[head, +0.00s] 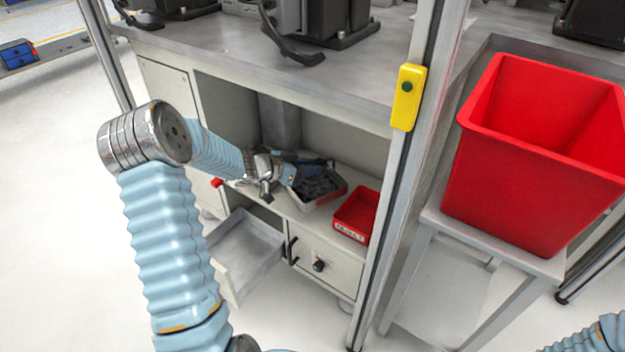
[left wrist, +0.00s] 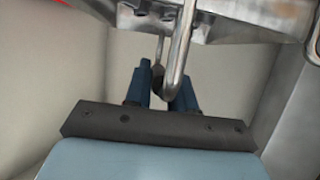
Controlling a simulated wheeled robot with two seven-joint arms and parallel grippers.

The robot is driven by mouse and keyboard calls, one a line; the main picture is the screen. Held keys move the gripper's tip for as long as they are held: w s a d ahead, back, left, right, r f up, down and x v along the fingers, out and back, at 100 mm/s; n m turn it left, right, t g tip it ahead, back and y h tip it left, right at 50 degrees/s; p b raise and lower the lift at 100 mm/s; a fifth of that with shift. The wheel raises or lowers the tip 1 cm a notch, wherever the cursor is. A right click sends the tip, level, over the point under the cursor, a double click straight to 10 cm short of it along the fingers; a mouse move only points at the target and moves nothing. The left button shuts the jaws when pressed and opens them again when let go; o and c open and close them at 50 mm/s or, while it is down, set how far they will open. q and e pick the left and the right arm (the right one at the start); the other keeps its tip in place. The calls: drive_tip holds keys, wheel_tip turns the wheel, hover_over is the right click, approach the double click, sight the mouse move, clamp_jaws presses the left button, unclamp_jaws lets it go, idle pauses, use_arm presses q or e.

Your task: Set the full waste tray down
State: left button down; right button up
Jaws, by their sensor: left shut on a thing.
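The waste tray (head: 328,199) is a pale, shallow tray filled with dark grey pieces, at the shelf inside the bench cabinet in the head view. My left gripper (head: 292,172) reaches in from the left at its near-left side. In the left wrist view, the blue fingers of my left gripper (left wrist: 163,82) are shut on a bent metal handle (left wrist: 181,52). A metal body (left wrist: 240,18) shows above them, partly cut off. I cannot tell whether the tray's underside touches the shelf. My right gripper is out of view.
A small red labelled bin (head: 351,231) stands on the shelf right of the tray. Below, a grey drawer (head: 245,250) is pulled open. A bench post with a yellow box (head: 407,97) stands in front. A large red bin (head: 500,190) sits on a stand at right.

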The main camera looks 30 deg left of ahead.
sight(313, 182)
use_arm(q)
drive_tip(key=shift+w+d+f, duration=0.2)
drive_tip(key=shift+w+f, duration=0.15)
drive_tip(key=shift+f, duration=0.05)
drive_tip(key=shift+w+d+f+b, duration=0.15)
drive_tip(key=shift+f+b, duration=0.25)
drive_tip(key=shift+f, duration=1.3)
drive_tip(key=shift+f, duration=0.15)
drive_tip(key=c, duration=0.9)
unclamp_jaws()
drive_tip(key=shift+c, duration=0.2)
drive_tip(key=p+v, duration=0.1)
drive_tip(key=v, duration=1.1)
